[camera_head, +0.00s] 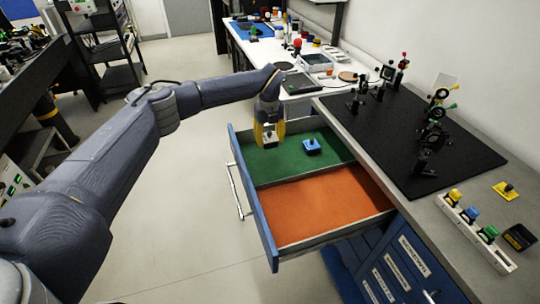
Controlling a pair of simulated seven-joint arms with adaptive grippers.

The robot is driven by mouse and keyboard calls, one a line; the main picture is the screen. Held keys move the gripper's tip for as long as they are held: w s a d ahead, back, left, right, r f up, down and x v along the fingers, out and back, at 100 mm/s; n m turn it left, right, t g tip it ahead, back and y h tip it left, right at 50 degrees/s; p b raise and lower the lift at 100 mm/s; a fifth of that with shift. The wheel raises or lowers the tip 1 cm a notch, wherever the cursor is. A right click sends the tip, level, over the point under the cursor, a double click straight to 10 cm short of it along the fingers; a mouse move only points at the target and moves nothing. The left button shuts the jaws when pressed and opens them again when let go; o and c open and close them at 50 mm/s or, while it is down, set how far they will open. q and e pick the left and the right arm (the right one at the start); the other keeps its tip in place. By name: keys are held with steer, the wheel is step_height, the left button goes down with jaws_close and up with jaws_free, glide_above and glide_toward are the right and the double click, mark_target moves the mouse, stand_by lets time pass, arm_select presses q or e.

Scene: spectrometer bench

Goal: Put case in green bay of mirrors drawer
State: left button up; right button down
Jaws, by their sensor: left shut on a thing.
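The open drawer (262,228) has a green bay (285,160) at the back and an orange bay (325,207) at the front. My left gripper (269,137), with yellow fingers, is over the back left part of the green bay. It is shut on a small case (270,140), mostly hidden between the fingers; only a pale and dark part shows. I cannot tell whether the case touches the bay floor. A blue piece with a knob (312,147) sits in the green bay, right of my gripper. My right gripper is not in view.
Right of the drawer, a black breadboard (400,135) carries several optics mounts. A white rack (476,234) with coloured knobs, a yellow piece (507,191) and a black piece (519,238) lie on the bench. A white bench (300,82) with small items stands behind. The orange bay is empty.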

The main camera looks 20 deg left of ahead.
mark_target(269, 131)
arm_select(q)
steer(key=shift+f, duration=4.2)
steer(key=shift+f, duration=0.1)
steer(key=o, duration=1.1)
steer(key=shift+c, duration=0.2)
step_height(269, 131, up, 12)
steer(key=shift+r, duration=0.15)
